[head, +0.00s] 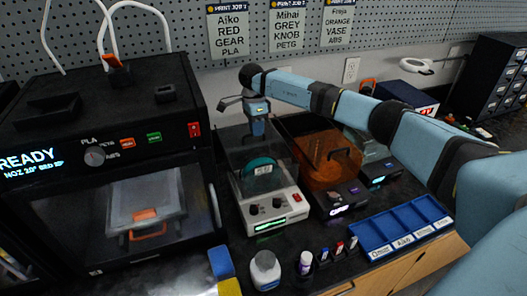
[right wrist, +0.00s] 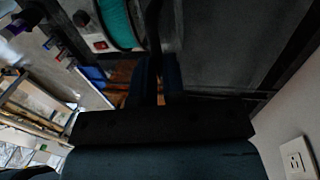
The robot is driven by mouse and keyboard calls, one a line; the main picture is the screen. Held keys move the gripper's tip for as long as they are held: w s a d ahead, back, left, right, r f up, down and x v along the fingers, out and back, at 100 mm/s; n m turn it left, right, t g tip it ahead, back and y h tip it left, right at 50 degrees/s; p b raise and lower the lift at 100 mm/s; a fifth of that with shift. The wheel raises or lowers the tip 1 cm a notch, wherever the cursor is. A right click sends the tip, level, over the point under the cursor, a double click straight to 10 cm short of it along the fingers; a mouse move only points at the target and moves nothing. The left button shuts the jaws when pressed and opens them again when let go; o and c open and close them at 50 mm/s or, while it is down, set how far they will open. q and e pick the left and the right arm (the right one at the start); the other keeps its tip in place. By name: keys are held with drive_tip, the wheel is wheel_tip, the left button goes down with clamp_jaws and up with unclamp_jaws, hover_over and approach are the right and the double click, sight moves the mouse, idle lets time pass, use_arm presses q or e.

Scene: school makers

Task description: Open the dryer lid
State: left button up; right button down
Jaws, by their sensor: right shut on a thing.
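The filament dryer (head: 268,213) is a pale box with knobs, a lit green display and a red switch, in the middle of the counter in the head view. A teal spool (head: 262,172) sits in it, under or behind its smoky clear lid (head: 232,148). My right gripper (head: 258,132) reaches down at the lid from above. In the right wrist view its fingers (right wrist: 157,82) are closed around a dark narrow part of the lid, close beside the teal spool (right wrist: 120,22). The exact lid angle is hard to tell. My left gripper is not in view.
A 3D printer (head: 110,170) stands at the left. A second dryer with an orange lid (head: 325,160) stands close to the right. A pegboard wall (head: 180,40) is behind.

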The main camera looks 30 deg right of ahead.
drive_tip(key=shift+w+d+b, duration=0.25)
drive_tip(key=shift+w+b, duration=0.25)
drive_tip(key=shift+w, duration=0.55)
drive_tip(key=shift+w+d+b, duration=0.25)
drive_tip(key=shift+w+b, duration=0.25)
drive_tip(key=shift+w, duration=0.5)
drive_tip(key=c, duration=1.2)
unclamp_jaws()
drive_tip(key=shift+r, duration=0.1)
wheel_tip(320, 180, up, 13)
drive_tip(key=w, duration=0.2)
drive_tip(key=shift+w+d+r, duration=0.2)
drive_tip(key=shift+w+d, duration=0.05)
drive_tip(key=shift+d, duration=0.05)
